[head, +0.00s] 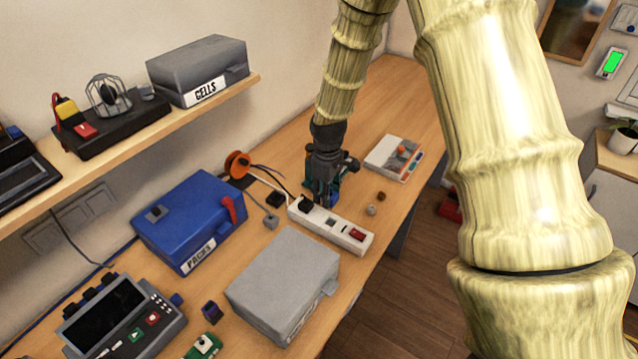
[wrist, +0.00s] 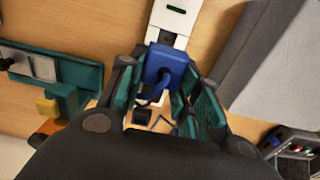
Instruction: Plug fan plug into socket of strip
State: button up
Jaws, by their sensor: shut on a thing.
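My gripper (wrist: 163,75) is shut on a blue plug (wrist: 166,62), which sits between its teal fingers in the wrist view. The plug overlaps the end of the white strip (wrist: 177,18) there; I cannot tell whether it touches or enters a socket. In the head view my gripper (head: 326,188) points down above the left half of the strip (head: 325,225), and a bit of the blue plug (head: 333,199) shows beside the fingers. A black plug-like piece (head: 306,204) is at the strip's left end, and a red switch (head: 356,234) at its right. The sockets under the gripper are hidden.
A grey case (head: 283,283) stands in front of the strip, and a blue case (head: 188,220) stands left. An orange reel (head: 237,164) is behind. A shelf (head: 130,140) overhangs the left side.

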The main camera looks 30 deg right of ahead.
aim_at(326, 222)
jog(key=shift+s+a+r, duration=0.1)
jog(key=shift+s+r, duration=0.55)
jog(key=shift+s, duration=0.3)
jog(key=shift+w+f, duration=0.9)
jog(key=shift+f, duration=0.15)
jog(key=shift+s+f+b, duration=0.35)
jog(key=shift+s, duration=0.2)
jog(key=shift+f, duration=0.25)
jog(key=shift+w+f+b, duration=0.15)
jog(key=shift+f+b, duration=0.15)
jog(key=shift+f, duration=0.3)
jog(key=shift+w+f+b, duration=0.15)
jog(key=shift+f+b, duration=0.15)
jog(key=shift+f, duration=0.3)
jog(key=shift+s+f, duration=0.2)
jog(key=shift+f, duration=0.3)
jog(key=shift+w, duration=0.1)
